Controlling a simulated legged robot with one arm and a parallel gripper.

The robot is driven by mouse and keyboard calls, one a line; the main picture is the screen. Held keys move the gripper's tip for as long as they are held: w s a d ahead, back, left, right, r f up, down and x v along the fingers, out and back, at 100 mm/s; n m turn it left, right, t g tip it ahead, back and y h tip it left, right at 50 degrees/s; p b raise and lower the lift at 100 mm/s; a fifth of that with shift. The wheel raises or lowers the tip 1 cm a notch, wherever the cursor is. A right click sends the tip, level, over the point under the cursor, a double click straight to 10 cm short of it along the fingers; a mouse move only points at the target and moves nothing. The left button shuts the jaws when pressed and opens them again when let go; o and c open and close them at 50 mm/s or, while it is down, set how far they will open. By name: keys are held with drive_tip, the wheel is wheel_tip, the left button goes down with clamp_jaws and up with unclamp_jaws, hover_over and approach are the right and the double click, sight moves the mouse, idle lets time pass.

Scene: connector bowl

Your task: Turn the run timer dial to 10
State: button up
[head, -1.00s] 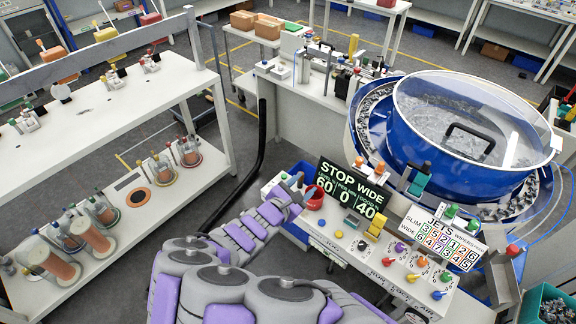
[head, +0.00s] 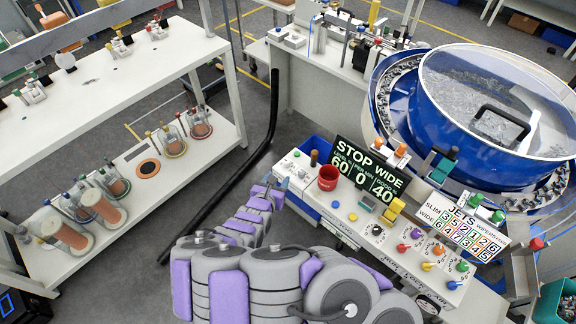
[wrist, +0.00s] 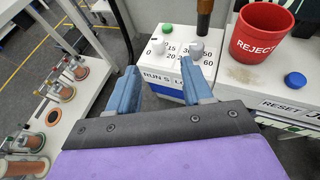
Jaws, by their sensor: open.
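The run timer dial (wrist: 158,46) shows in the wrist view as a small pale knob on the white panel, above the letters "RUN S". Numbers are printed around it, but its exact setting is too small to read. A second grey knob (wrist: 197,48) is just to its right. My gripper (wrist: 160,75) is open and empty, its two blue fingers pointing at the panel. The run timer dial appears ahead of the fingers and between them; no contact shows. In the head view my gripper (head: 272,182) is at the left end of the control panel (head: 345,212), largely hiding the dials there.
A red reject cup (wrist: 264,32) stands right of the dials, with a blue button (wrist: 295,79) near it. A green button (wrist: 168,30) and a brown upright handle (wrist: 205,14) are behind. A shelf rack (head: 115,75) is left; the blue bowl feeder (head: 420,125) is right.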

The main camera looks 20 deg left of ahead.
sight(286, 162)
drive_tip(key=b+x, duration=0.2)
drive_tip(key=x, duration=0.2)
drive_tip(key=b+x, duration=0.3)
drive_tip(key=x, duration=0.1)
drive_tip(key=b+x, duration=0.3)
drive_tip(key=x, duration=0.1)
drive_tip(key=shift+f, duration=0.35)
drive_tip(key=shift+w+a, duration=0.3)
drive_tip(key=shift+w, duration=0.3)
drive_tip(key=shift+d, duration=0.1)
drive_tip(key=shift+c, duration=0.2)
drive_tip(key=shift+d, duration=0.1)
drive_tip(key=c, duration=0.3)
clamp_jaws()
